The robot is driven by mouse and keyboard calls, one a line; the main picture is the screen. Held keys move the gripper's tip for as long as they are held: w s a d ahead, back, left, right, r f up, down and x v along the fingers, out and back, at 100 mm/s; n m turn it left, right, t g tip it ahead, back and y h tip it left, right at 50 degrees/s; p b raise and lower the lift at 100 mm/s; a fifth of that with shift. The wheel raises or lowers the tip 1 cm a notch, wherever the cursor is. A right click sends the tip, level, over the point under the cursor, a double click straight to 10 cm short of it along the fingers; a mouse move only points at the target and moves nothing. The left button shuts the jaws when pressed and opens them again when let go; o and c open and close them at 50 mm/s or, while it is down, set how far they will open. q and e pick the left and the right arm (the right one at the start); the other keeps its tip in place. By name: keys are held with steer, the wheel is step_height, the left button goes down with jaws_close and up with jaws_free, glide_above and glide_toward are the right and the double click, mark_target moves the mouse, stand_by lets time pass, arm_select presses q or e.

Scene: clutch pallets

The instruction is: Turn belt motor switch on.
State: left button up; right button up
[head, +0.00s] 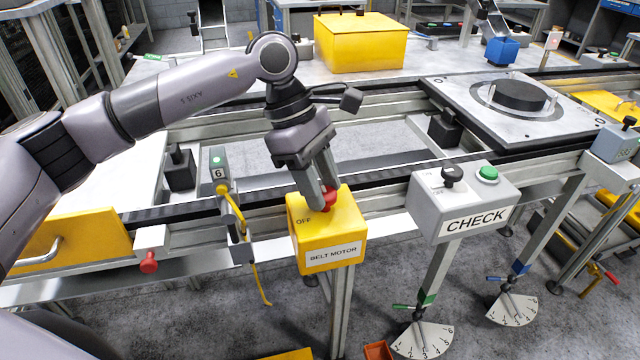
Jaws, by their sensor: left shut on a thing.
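The belt motor switch is a yellow box (318,232) on a post in front of the conveyor. Its front label reads BELT MOTOR, and OFF is printed on the left of its top face. A red knob (328,201) sits on the top of the box. My left gripper (326,203) points down onto the box, shut on the red knob, with its fingers covering part of it. Any ON marking is hidden behind the fingers, and I cannot tell exactly which way the knob points. My right gripper is not in view.
A grey CHECK box (463,203) with a black knob and green button stands to the right. A box marked 6 (219,170) with a yellow cable is to the left. A pallet (470,120) lies on the conveyor behind. A yellow bin (360,42) stands farther back.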

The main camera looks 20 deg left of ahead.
arm_select(q)
steer(key=shift+r, duration=0.1)
stand_by(0.3)
steer(key=o, duration=1)
steer(key=shift+o, duration=0.2)
steer(key=v, duration=0.7)
steer(key=shift+b, duration=0.3)
